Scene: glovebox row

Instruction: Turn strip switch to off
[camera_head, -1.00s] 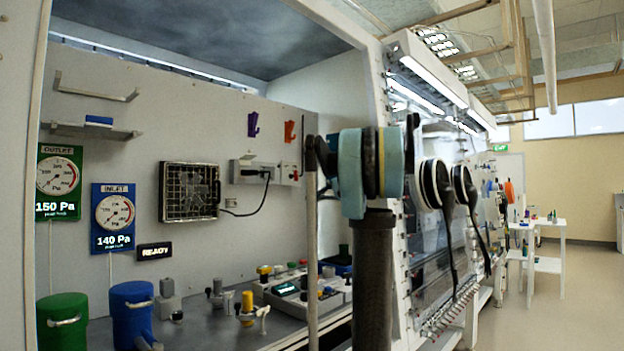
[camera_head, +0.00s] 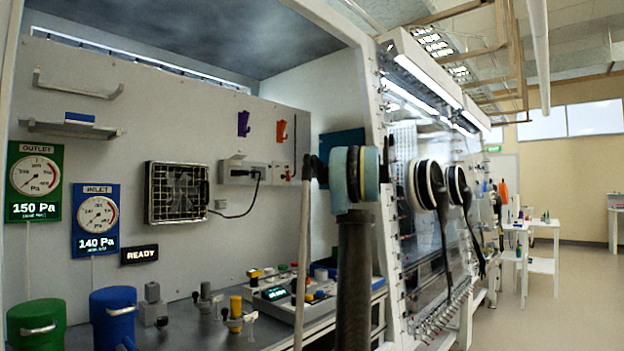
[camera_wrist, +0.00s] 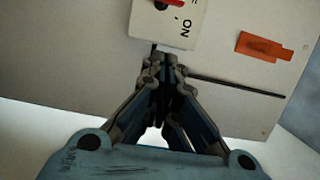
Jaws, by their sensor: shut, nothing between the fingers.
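The power strip (camera_head: 250,173) is a pale bar on the back wall, with a black plug and cable. Its small red switch (camera_head: 288,174) shows at its right end. In the wrist view the strip's end (camera_wrist: 165,25) is at the top, with an "ON" mark. The red switch (camera_wrist: 166,3) is cut by the top edge, so I cannot tell its position. My gripper (camera_wrist: 160,62) is shut and empty, its fingertips appearing just below the strip's end in the picture. I cannot tell whether they touch it. In the head view my arm hides the fingers.
An orange hook (camera_head: 282,131) and a purple hook (camera_head: 243,124) hang above the strip. A thin black bar (camera_wrist: 235,88) runs along the wall beside my fingers. A fan filter (camera_head: 177,192) is left of the strip. Bench equipment, including a console (camera_head: 278,296), stands below.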

